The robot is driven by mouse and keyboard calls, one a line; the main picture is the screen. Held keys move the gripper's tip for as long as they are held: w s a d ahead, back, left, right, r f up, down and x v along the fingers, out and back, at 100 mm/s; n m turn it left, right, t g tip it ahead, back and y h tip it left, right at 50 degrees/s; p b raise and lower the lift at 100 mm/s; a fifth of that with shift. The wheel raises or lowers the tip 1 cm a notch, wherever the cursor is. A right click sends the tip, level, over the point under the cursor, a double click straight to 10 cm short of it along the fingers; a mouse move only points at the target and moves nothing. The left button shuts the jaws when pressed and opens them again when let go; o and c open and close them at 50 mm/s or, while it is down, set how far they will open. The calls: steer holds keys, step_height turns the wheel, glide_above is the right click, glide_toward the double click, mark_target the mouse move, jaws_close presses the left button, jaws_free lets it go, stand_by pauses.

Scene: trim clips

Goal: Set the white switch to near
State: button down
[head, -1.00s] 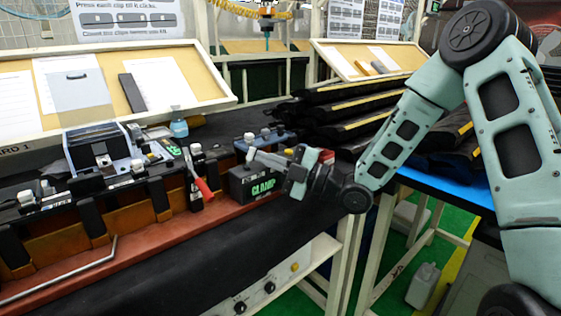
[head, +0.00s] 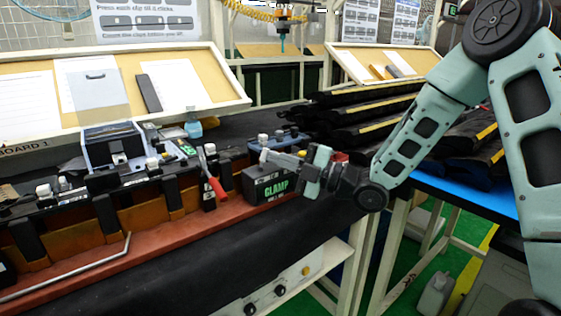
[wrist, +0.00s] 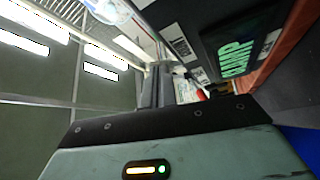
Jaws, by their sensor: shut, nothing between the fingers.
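My gripper (head: 267,156) is shut and empty. In the head view it reaches left over the top of a black box marked CLAMP (head: 277,189). In the wrist view the dark shut fingers (wrist: 157,82) point away beside the top of this box (wrist: 225,25), which appears turned on its side. A pale rounded piece (wrist: 112,10), which may be the white switch, is cut off by the wrist view's top edge. The switch is not clear in the head view, where the gripper covers part of the box top. I cannot tell its setting or whether the fingers touch it.
A toggle clamp with a red handle (head: 217,188) stands left of the box. A rail with several white-capped posts and a bent metal rod (head: 95,270) extend left. A small blue bottle (head: 193,125) stands behind. Black trim parts (head: 365,105) are stacked behind the arm.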

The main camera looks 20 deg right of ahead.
steer(key=shift+a+n+g, duration=0.1)
steer(key=shift+n+g, duration=0.2)
steer(key=n+h+b, duration=0.1)
steer(key=a+r+n+g+b, duration=0.1)
steer(key=n+b, duration=0.1)
steer(key=a+n+g+h+b, duration=0.1)
steer(key=n, duration=0.1)
steer(key=shift+s+r+h+b, duration=0.2)
steer(key=shift+s+h+b, duration=0.1)
steer(key=shift+s+b, duration=0.1)
steer(key=shift+d, duration=0.15)
